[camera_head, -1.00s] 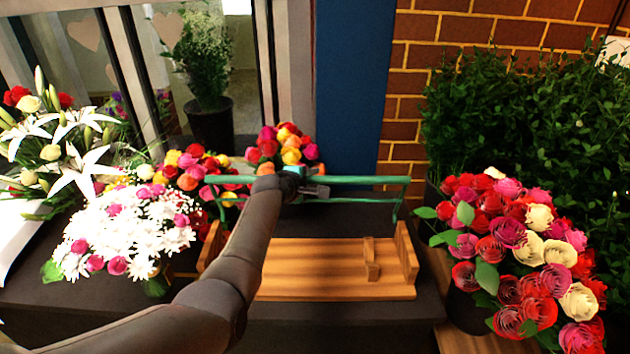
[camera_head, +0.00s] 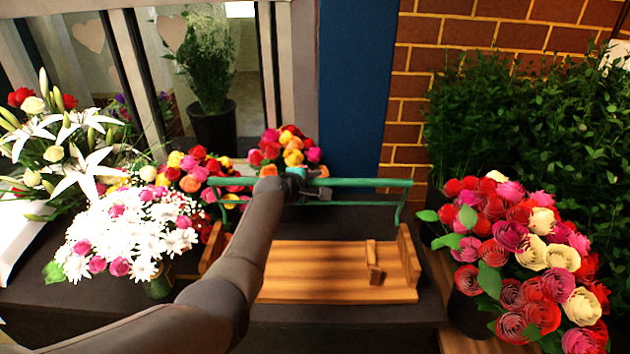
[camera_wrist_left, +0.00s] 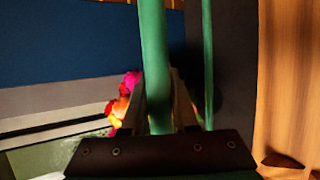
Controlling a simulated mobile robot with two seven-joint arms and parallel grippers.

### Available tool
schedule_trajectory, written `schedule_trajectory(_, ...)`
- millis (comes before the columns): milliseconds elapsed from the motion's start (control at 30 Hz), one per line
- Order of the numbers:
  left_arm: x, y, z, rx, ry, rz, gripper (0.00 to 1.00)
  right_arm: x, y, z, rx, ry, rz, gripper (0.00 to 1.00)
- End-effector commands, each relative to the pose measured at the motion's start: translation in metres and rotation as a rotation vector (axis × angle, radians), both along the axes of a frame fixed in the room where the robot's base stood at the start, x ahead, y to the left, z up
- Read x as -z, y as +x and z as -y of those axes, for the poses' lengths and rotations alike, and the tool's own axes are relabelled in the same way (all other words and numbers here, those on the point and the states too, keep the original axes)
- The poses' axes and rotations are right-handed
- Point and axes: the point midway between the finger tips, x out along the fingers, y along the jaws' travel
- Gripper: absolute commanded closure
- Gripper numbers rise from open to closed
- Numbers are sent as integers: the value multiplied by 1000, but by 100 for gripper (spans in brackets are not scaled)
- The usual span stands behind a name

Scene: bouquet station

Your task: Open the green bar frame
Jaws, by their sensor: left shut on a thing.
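The green bar frame (camera_head: 365,182) stands at the back edge of the wooden tray (camera_head: 320,262) in the head view, its top bar running left to right and a thinner bar just below. My left gripper (camera_head: 304,182) is shut on the top bar near its middle. In the left wrist view the green bar (camera_wrist_left: 152,40) passes between the two fingers, with the thinner green bar (camera_wrist_left: 207,60) to its right. My forearm hides part of the tray's left side and of the frame. My right gripper is not in view.
White daisies (camera_head: 135,230) and lilies (camera_head: 85,170) stand on the left. A rose bouquet (camera_head: 530,250) stands on the right before leafy greenery (camera_head: 500,110). Small bouquets (camera_head: 285,148) sit behind the frame, near a blue panel (camera_head: 352,80). The tray's middle is bare.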

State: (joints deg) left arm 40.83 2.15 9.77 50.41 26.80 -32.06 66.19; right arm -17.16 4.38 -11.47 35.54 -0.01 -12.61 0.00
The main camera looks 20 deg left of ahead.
Motion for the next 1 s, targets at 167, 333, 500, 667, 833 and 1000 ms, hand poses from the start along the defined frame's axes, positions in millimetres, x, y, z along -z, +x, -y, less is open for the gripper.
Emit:
schedule_trajectory(167,14,-6,2,6,-2,-30,100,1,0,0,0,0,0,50)
schedule_trajectory(333,14,-6,2,6,-2,-30,68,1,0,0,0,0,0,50)
schedule_trajectory(500,12,-5,2,5,-2,-26,49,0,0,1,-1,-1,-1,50)
schedule_trajectory(667,10,-4,1,4,-1,-20,43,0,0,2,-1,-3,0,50)
schedule_trajectory(833,7,-3,1,3,-1,-16,43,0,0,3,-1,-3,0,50)
schedule_trajectory(1000,4,-9,0,2,-2,-14,43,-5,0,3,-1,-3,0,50)
